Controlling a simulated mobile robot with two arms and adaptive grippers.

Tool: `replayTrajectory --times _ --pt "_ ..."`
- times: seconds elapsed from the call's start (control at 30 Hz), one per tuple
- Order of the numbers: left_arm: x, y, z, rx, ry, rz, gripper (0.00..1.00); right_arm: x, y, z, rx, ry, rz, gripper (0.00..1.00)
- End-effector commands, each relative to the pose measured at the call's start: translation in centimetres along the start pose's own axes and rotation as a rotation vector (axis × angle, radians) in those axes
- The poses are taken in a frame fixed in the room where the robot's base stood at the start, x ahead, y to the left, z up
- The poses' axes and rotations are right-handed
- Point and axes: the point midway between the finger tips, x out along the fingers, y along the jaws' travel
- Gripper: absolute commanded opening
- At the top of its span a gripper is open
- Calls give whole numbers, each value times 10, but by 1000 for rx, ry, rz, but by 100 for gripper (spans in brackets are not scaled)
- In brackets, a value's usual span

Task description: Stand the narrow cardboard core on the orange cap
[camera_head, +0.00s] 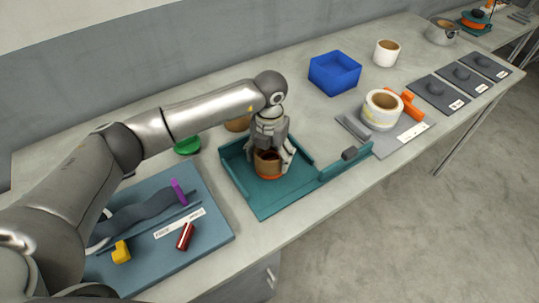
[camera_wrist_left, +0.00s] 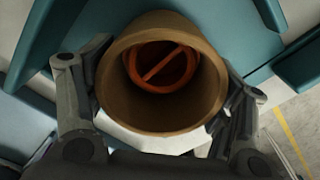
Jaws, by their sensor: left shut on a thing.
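The brown cardboard core (camera_head: 267,163) is upright over the orange cap (camera_head: 270,177) in the teal tray (camera_head: 271,206). My left gripper (camera_head: 269,154) is shut on the core, its fingers on opposite sides. In the left wrist view I look down into the core (camera_wrist_left: 122,77), and the orange cap (camera_wrist_left: 160,68) with its crossbar shows through the bore. The core's lower edge appears at or just above the cap; I cannot tell whether it is seated. My right gripper is out of view.
A blue-grey mat (camera_head: 150,262) with a purple piece (camera_head: 179,192) and a red cylinder (camera_head: 186,237) lies left. A green dish (camera_head: 188,145) and a tan round thing (camera_head: 238,124) sit behind the tray. A blue bin (camera_head: 335,72) and a white roll (camera_head: 382,110) stand right.

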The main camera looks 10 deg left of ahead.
Motion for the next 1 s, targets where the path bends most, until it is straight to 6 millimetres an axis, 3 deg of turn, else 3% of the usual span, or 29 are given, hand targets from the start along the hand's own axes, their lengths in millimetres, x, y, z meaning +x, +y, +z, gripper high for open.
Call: replayTrajectory --times 0.57,0.6,0.67,1.0 --pt "12 0 0 0 0 0 57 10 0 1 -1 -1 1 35" --pt "12 0 0 0 0 0 79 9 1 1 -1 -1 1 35" --pt "11 0 0 0 0 0 85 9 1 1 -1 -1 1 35" --pt "10 0 0 0 0 0 85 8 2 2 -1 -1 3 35"
